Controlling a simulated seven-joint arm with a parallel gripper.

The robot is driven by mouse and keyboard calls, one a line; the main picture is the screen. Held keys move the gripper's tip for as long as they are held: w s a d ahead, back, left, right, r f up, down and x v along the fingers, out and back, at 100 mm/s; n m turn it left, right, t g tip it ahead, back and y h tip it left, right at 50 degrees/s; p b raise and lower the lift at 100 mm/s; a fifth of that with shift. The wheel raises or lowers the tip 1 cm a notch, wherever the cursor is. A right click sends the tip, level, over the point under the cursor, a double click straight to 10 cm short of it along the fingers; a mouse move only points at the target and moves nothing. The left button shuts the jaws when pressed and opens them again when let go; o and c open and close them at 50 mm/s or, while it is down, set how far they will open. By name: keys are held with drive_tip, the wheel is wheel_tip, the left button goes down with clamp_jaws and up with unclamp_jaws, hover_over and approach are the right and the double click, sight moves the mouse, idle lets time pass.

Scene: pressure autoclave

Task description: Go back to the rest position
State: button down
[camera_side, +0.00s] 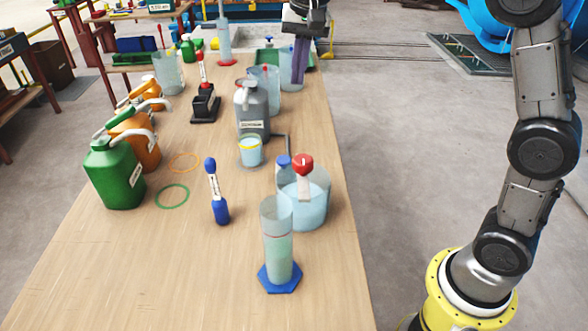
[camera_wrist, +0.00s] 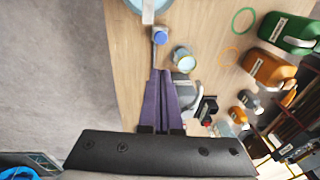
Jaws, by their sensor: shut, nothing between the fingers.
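My gripper (camera_side: 299,62) is at the far end of the table in the side view, above the right edge, near the tall clear beakers. Its purple fingers point down and are shut with nothing between them. In the wrist view the two purple fingers (camera_wrist: 161,85) lie together, with the table and its vessels below. A beaker (camera_side: 290,74) stands just behind or beside the fingers in the side view; I cannot tell whether they touch.
The wooden table (camera_side: 150,265) holds a grey jug (camera_side: 252,108), a small cup (camera_side: 250,152), a large beaker (camera_side: 308,205), a blue-based cylinder (camera_side: 278,240), a green jug (camera_side: 115,175) and orange jugs (camera_side: 136,140). Floor right of the table (camera_side: 400,130) is clear.

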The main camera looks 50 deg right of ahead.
drive_tip(key=s+d+r+n+t, duration=0.1)
drive_tip(key=s+r, duration=0.1)
drive_tip(key=s, duration=0.7)
drive_tip(key=s+r+n+t, duration=0.2)
drive_tip(key=s, duration=0.7)
drive_tip(key=s+f+n, duration=0.6)
drive_tip(key=s+f, duration=0.4)
drive_tip(key=f, duration=0.1)
drive_tip(key=shift+d+f+t, duration=0.25)
drive_tip(key=shift+d+t, duration=0.05)
drive_tip(key=shift+d, duration=0.05)
